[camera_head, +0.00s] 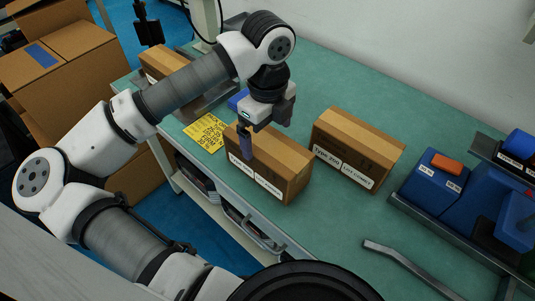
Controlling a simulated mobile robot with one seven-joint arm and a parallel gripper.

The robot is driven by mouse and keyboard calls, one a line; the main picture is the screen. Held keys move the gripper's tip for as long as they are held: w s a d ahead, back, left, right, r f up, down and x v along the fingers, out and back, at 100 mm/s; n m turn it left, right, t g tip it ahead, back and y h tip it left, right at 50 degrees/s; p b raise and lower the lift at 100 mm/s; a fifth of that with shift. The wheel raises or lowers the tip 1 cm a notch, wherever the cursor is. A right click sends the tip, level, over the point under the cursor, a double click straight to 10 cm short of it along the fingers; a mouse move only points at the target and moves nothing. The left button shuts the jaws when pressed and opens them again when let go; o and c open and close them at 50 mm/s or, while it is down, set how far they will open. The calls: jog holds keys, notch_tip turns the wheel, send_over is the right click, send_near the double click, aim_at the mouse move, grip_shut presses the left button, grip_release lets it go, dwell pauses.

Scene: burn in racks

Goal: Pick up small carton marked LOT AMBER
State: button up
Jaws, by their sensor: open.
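A small brown carton (276,172) with white labels on its front face sits on the green bench top. My gripper (247,148) is open, pointing down at the left part of this carton. A finger shows in front of the carton's labelled side; the other finger is mostly hidden, and I cannot tell whether it touches the carton. A second, similar carton (358,145) with white labels stands to the right, apart from the first. A third carton (164,62) stands at the far left, partly behind my arm.
A yellow printed sheet (207,132) lies left of the near carton. Blue bins (433,181) in a dark tray stand at the right, with an orange item (446,163) on one. A grey bar (410,266) lies at the front. The green bench top (400,105) is clear behind the cartons.

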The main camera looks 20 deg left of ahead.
aim_at(267, 142)
jog(key=shift+w+a+f+p, duration=0.1)
jog(key=shift+f+p, duration=0.35)
jog(key=shift+f, duration=1.2)
jog(key=shift+w+a+f+p, duration=0.1)
jog(key=shift+f+p, duration=0.35)
jog(key=shift+f, duration=1.15)
jog(key=c, duration=1.5)
jog(key=shift+r, duration=0.1)
